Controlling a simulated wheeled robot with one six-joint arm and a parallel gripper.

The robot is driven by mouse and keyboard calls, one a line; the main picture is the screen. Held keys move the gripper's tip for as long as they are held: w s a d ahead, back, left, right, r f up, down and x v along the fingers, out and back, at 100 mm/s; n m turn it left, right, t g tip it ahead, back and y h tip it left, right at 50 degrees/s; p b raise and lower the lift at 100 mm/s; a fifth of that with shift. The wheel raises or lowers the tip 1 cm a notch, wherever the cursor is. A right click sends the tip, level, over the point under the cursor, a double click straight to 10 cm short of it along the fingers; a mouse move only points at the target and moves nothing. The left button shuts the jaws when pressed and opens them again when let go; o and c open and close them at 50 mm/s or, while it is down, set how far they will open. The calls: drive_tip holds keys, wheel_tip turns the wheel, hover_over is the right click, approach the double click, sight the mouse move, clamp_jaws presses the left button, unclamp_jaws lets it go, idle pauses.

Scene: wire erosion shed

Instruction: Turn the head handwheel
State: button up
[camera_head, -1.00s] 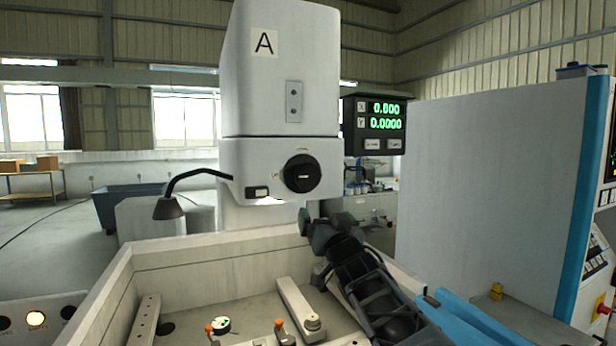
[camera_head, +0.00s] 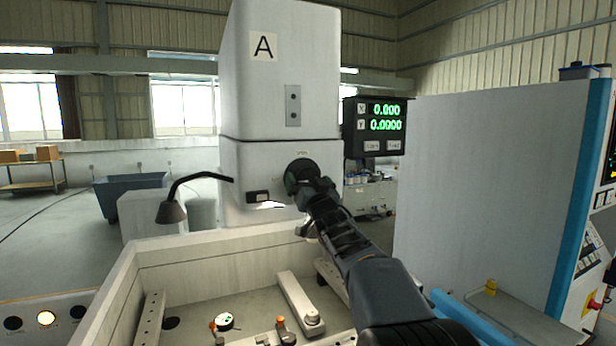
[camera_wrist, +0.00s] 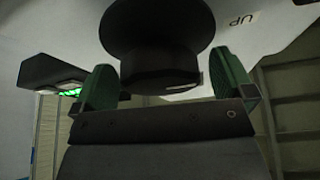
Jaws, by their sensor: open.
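The head handwheel (camera_head: 301,166) is a round black knob on the front of the white machine head (camera_head: 262,165) marked "A". In the head view my gripper (camera_head: 296,182) is in front of the knob and hides most of it. In the wrist view the dark handwheel (camera_wrist: 157,50) fills the upper middle, with a pale index mark on its lower part. My gripper (camera_wrist: 160,88) is open, with one green-padded finger on each side of the knob's narrower part. I cannot tell whether the pads touch it. An "UP" label shows beside the knob.
A black display (camera_head: 375,127) with green digits hangs right of the head. A thin lamp arm (camera_head: 190,178) reaches out to the left. The open-topped machine tank (camera_head: 190,250) lies below, holding clamp bars. A large grey cabinet (camera_head: 490,190) stands at right.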

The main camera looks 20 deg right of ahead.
drive_tip(key=shift+w+r, duration=0.1)
drive_tip(key=shift+w, duration=0.25)
drive_tip(key=c, duration=0.9)
drive_tip(key=shift+n, duration=0.5)
